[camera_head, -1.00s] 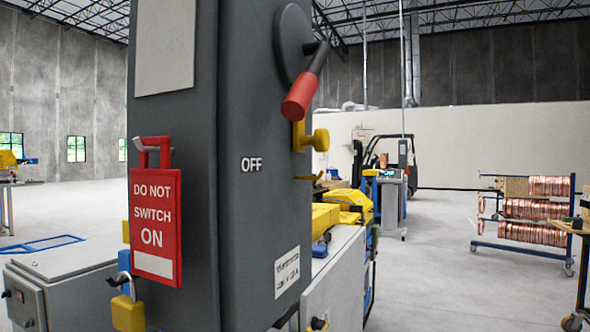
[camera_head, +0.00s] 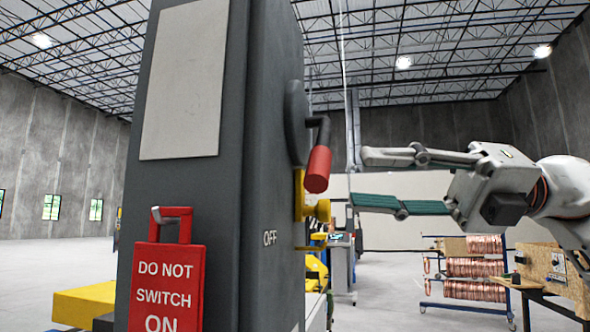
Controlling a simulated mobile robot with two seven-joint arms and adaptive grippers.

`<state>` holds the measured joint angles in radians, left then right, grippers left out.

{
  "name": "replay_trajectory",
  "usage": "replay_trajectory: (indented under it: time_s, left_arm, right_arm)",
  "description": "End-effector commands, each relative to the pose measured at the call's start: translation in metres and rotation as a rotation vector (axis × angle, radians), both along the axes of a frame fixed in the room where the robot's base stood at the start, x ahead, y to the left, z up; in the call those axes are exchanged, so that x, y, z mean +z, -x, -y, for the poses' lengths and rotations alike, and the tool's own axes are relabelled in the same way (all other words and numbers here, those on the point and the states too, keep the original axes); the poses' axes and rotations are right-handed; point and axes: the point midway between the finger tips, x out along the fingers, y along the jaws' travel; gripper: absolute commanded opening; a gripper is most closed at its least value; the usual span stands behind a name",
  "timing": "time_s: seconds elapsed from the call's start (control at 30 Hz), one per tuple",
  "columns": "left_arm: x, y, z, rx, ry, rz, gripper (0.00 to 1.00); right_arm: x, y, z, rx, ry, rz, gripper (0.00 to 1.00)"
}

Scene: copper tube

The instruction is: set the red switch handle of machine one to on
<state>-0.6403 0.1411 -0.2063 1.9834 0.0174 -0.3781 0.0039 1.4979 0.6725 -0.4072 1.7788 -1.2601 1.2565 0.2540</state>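The switch handle with a red grip (camera_head: 317,169) hangs downward on the right side face of the tall dark grey cabinet (camera_head: 262,130). White "OFF" lettering shows on that face below it. A yellow part (camera_head: 312,207) sits just under the handle. My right gripper (camera_head: 357,178) comes in from the right with its two fingers spread, one above the other. Its fingertips point left towards the red grip, with a small gap between them in the picture; the depth gap is hard to tell. My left gripper is not in view.
A red "DO NOT SWITCH ON" tag (camera_head: 167,285) hangs on the cabinet's front. A rack of copper coils (camera_head: 475,268) and a wooden workbench (camera_head: 550,270) stand at the right. Open floor lies at the far left.

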Motion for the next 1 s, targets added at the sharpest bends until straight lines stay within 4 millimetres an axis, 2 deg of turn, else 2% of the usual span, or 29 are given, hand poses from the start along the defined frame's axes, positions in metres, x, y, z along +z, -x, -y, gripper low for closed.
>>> replay_trajectory:
  time_s: [0.1, 0.23, 0.7, 1.0]
  left_arm:
    - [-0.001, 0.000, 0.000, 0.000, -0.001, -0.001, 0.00]
    - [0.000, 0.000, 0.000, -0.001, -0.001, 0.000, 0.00]
    - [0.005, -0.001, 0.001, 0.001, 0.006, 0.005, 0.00]
    - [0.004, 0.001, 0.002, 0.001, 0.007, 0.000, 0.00]
  right_arm:
    - [0.011, 0.010, 0.005, -0.028, 0.043, 0.039, 0.34]
    - [0.015, 0.014, 0.002, -0.039, 0.059, 0.054, 0.34]
    - [0.015, 0.012, -0.061, -0.036, 0.059, 0.054, 0.34]
    - [0.014, 0.011, -0.072, -0.038, 0.059, 0.053, 0.34]
